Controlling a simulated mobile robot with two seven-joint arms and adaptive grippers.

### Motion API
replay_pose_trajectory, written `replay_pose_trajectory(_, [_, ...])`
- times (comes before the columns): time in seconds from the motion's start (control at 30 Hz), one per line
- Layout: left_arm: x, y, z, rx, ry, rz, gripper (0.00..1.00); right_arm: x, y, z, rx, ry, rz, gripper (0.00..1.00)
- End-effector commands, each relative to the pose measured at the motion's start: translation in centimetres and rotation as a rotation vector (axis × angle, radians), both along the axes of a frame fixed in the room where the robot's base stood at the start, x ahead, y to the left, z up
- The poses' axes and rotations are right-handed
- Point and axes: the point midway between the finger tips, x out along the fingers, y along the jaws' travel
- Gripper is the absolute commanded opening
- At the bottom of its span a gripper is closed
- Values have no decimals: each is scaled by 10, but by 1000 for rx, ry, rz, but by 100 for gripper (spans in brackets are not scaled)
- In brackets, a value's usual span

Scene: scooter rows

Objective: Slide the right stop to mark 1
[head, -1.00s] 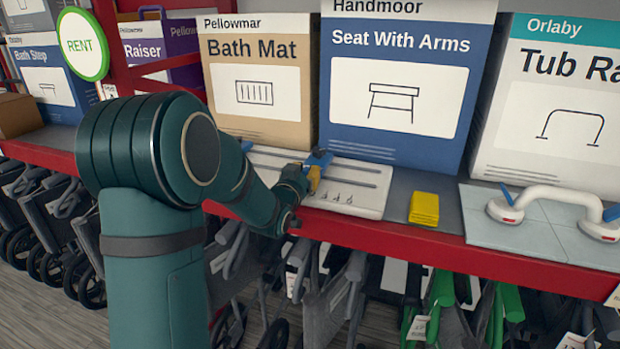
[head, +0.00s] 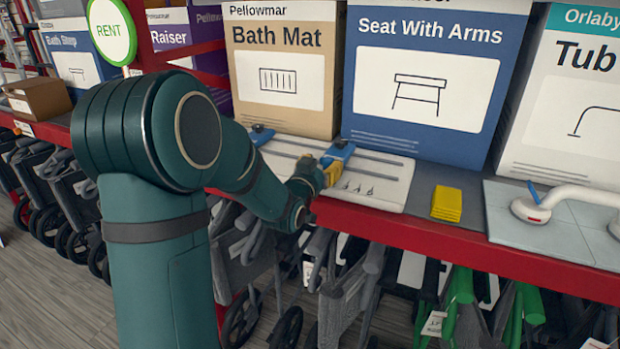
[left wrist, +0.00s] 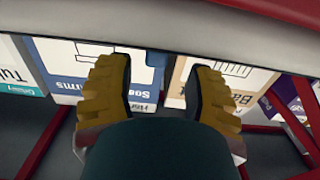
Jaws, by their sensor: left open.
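A white board (head: 391,190) with two dark slots and small marks on its front part lies on the shelf. The marks are too small to read. The right stop (head: 338,152), blue, sits on the board near its middle. Another blue stop (head: 260,134) sits at the board's left end, partly behind my arm. My left gripper (head: 328,174) is at the front side of the right stop, with yellow fingertips beside it; contact is unclear. In the left wrist view its two yellow fingers (left wrist: 155,90) stand apart, with a blue piece between them near the top. My right gripper is not in view.
Boxes stand behind the board, including the bath mat box (head: 280,70) and the seat box (head: 430,75). Folded wheeled frames hang below the red shelf edge (head: 440,250).

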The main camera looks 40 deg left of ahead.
Motion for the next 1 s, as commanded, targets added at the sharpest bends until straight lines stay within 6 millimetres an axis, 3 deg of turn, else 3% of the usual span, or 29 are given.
replay_pose_trajectory(0.3, [-61,-13,1,-4,-2,2,53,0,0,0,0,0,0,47])
replay_pose_trajectory(0.5, [-85,-19,1,-1,-1,3,53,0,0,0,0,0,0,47])
replay_pose_trajectory(1.0, [-93,-22,0,1,-1,2,53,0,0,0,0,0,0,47])
